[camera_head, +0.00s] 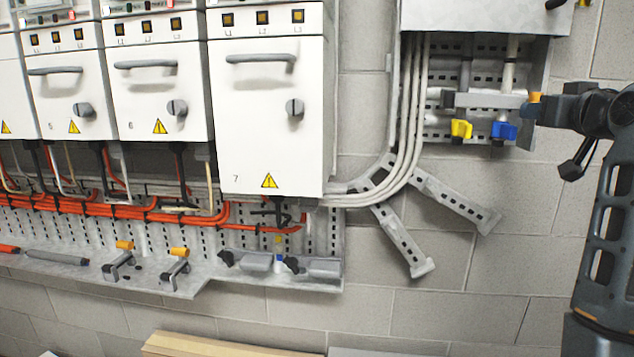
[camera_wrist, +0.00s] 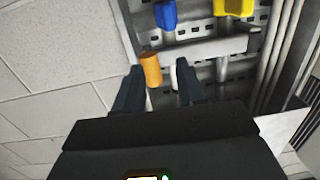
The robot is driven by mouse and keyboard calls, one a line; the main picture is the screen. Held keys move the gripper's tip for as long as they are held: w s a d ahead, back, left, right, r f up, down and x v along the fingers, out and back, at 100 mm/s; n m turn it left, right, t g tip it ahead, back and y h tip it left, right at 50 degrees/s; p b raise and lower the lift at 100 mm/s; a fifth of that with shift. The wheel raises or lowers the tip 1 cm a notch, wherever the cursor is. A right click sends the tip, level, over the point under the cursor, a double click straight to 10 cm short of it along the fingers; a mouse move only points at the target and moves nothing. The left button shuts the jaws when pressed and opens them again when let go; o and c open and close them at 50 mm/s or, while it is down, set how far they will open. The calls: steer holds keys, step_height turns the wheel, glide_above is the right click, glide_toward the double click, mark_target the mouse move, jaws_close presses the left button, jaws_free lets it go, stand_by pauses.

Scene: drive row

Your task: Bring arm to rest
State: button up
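My gripper (camera_wrist: 160,72) is open at the right of the head view (camera_head: 533,110), in front of the open wall panel (camera_head: 490,45). In the wrist view its two dark fingers stand apart. An orange cylindrical piece (camera_wrist: 151,70) shows near the left finger, and part of a pale piece shows near the right one. The orange piece is also by the fingertips in the head view (camera_head: 535,97). I cannot tell whether a finger touches it. A blue piece (camera_head: 504,131) and a yellow piece (camera_head: 461,129) sit on the panel, left of the gripper.
White drive cabinets (camera_head: 265,130) with grey handles line the wall at left. Below them is a perforated shelf (camera_head: 190,283) with clamps and orange cables. Grey conduits (camera_head: 375,185) and slotted brackets (camera_head: 455,200) lie between the cabinets and my arm. The lower-right wall (camera_head: 450,315) is clear.

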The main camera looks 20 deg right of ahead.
steer(key=a+f+n+y, duration=0.1)
steer(key=a+f, duration=0.4)
steer(key=f, duration=0.4)
steer(key=a+f, duration=0.5)
steer(key=f, duration=0.4)
steer(key=s+a+f+n+y, duration=0.1)
steer(key=s+a+f, duration=0.35)
steer(key=f, duration=0.25)
steer(key=s+a+f+y, duration=0.1)
steer(key=s+a+f, duration=0.2)
steer(key=a+f, duration=0.3)
steer(key=s+a+f+n+y, duration=0.1)
steer(key=s+a+f, duration=0.3)
steer(key=s+a, duration=0.25)
steer(key=s+a+f+n+y, duration=0.1)
steer(key=s+a+f, duration=0.2)
steer(key=s+a, duration=0.35)
steer(key=s+a+r+n+y, duration=0.1)
steer(key=s+a, duration=0.1)
steer(key=s, duration=0.7)
steer(key=s+a+r+n+y, duration=0.1)
steer(key=s+a+y, duration=0.1)
steer(key=s, duration=0.6)
steer(key=shift+s+a+r, duration=0.35)
steer(key=shift+s+a, duration=0.05)
steer(key=shift+a, duration=0.3)
steer(key=shift+o, duration=0.2)
